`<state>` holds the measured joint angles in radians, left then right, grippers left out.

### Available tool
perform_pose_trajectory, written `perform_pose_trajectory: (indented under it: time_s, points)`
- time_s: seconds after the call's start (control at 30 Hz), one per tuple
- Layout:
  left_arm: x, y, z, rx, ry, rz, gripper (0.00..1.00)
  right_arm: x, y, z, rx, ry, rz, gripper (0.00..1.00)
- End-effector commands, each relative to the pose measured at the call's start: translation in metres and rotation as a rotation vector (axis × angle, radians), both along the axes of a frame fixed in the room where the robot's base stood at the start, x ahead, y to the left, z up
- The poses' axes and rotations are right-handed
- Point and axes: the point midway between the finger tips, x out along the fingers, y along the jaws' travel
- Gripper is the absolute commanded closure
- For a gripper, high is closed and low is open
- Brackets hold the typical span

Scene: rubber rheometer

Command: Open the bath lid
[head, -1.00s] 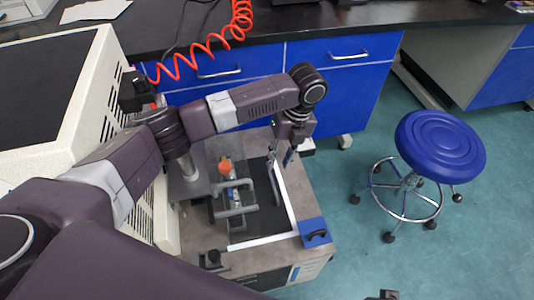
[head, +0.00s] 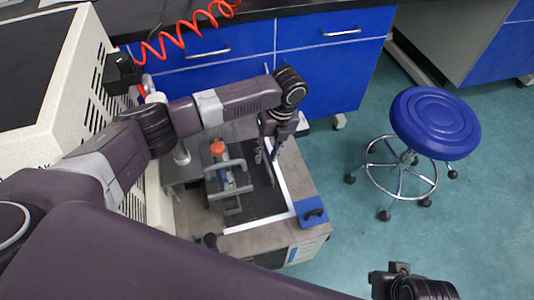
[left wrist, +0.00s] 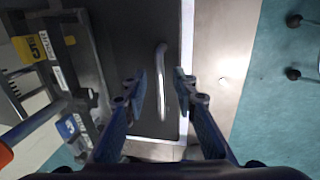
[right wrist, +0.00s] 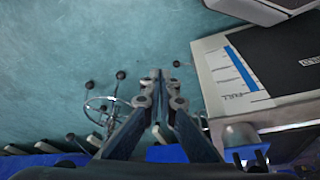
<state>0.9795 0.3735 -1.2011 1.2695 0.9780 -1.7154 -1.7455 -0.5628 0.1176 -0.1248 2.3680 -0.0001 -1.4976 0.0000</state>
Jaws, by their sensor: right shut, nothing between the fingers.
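The bath lid (head: 262,203) is a dark flat panel in a white frame on top of the bench unit, and it lies flat. Its curved metal handle (left wrist: 161,82) shows in the left wrist view. My left gripper (head: 268,155) points down over the lid. In the left wrist view its fingers (left wrist: 160,76) are apart, one on each side of the handle in the picture; I cannot tell how far above it they are. My right gripper (right wrist: 162,77) is shut and empty, away from the lid; part of my right arm shows at the head view's lower right.
A metal frame with an orange-red knob (head: 217,148) stands left of the lid. A blue block (head: 311,212) sits at the unit's right corner. A cream machine (head: 40,85) stands at left. A blue stool (head: 435,122) stands on open floor at right.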

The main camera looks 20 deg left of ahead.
Motion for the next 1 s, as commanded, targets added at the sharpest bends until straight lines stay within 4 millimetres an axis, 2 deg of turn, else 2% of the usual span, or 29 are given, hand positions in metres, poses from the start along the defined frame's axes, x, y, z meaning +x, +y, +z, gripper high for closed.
perform_pose_trajectory:
  time_s: [0.13,0.37,0.9,1.0]
  points:
    - [0.000,0.000,0.000,0.000,0.000,0.000,0.74,0.000,0.000,0.000,0.000,0.000,0.000,1.00]
    - [0.000,0.000,0.000,0.001,0.001,0.000,0.99,0.000,0.000,0.000,-0.001,0.000,0.000,1.00]
    - [0.000,0.000,0.001,0.000,0.001,0.000,1.00,0.001,0.000,0.001,0.001,-0.003,0.000,1.00]
    - [0.000,0.000,0.002,-0.001,0.002,0.000,1.00,0.002,0.001,-0.015,-0.001,0.013,0.001,1.00]
